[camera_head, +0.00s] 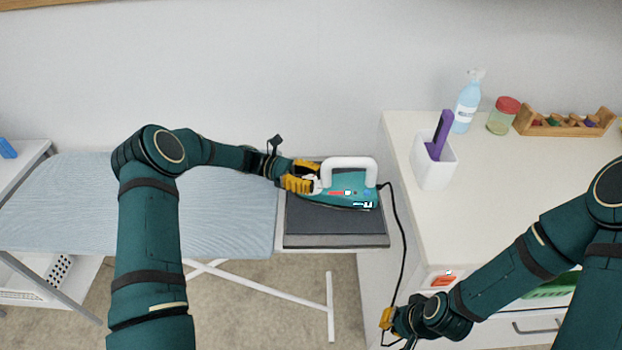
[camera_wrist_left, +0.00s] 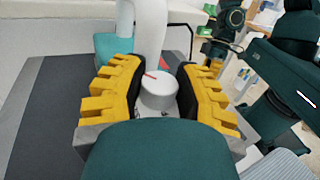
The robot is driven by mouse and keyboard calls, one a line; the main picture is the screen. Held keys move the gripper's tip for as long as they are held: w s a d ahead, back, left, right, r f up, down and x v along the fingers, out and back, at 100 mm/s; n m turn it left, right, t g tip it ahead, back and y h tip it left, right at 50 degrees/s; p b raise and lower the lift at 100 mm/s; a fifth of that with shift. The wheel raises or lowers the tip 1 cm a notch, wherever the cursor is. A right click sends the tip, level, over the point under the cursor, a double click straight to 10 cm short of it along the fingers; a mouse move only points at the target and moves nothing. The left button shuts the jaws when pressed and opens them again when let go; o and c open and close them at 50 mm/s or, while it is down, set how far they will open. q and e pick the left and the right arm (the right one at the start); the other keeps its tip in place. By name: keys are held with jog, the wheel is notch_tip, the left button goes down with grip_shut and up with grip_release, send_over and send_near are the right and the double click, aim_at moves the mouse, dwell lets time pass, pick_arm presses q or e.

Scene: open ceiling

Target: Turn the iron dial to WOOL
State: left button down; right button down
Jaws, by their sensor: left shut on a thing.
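The iron (camera_head: 350,196) is teal with a white handle and lies on the dark rest pad at the right end of the ironing board. My left gripper (camera_head: 312,182) is at the iron's left end. In the left wrist view its yellow fingers are shut on the round white iron dial (camera_wrist_left: 158,93), which has a red pointer mark. I cannot read any setting label, WOOL included. My right gripper (camera_head: 387,319) is low by the cabinet front, near the black cord, away from the iron. Its jaws are too small to judge.
The blue-grey ironing board (camera_head: 60,205) extends left. A black cord (camera_head: 402,245) runs down from the iron. On the white cabinet (camera_head: 470,200) stand a white holder (camera_head: 434,168) with a purple item, a spray bottle (camera_head: 466,105), a red-lidded jar (camera_head: 503,117) and a wooden rack (camera_head: 560,125).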

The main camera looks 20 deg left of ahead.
pick_arm(q)
jog(key=c, duration=0.6)
grip_release()
jog(key=a, duration=0.4)
jog(key=w+a, duration=0.1)
jog(key=a, duration=0.7)
jog(key=shift+w, duration=0.2)
